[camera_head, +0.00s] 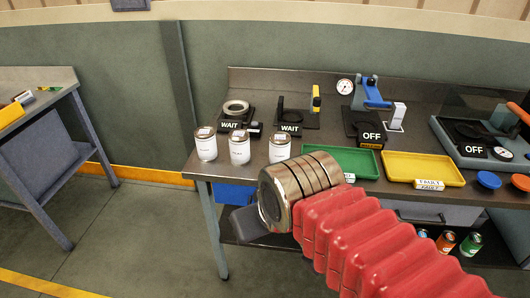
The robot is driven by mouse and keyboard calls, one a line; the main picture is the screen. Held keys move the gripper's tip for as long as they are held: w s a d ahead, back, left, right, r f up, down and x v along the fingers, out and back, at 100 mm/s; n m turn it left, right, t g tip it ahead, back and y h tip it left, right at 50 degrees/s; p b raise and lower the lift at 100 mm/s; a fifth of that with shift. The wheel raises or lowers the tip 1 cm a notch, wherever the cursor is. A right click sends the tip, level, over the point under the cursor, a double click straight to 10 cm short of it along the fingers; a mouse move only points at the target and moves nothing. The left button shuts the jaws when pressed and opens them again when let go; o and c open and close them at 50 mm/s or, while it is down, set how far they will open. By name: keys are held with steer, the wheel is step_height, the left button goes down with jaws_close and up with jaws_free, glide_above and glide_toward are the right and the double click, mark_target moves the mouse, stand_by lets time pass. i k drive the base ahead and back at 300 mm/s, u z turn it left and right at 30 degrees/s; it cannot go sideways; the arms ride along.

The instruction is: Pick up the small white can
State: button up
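Several white cans stand upright at the front left of the workbench: a left can (206,144), a middle can (240,148) and a right can (279,148). They look alike in size, so I cannot tell which is the small one. My red arm reaches in from the lower right and ends in a metal wrist. The dark end of my gripper (246,223) shows below and in front of the cans, apart from the left and middle ones. Its fingers are mostly hidden behind the wrist, so its opening does not show.
A green tray (374,168) and a yellow tray (458,172) lie right of the cans. Devices with WAIT and OFF labels stand behind. A blue bin (233,194) and coloured cans sit under the workbench (205,168). Open floor (140,230) lies to the left.

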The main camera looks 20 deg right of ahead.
mark_target(279, 146)
steer(key=z, duration=0.05)
steer(key=i, duration=1)
steer(key=u, duration=0.1)
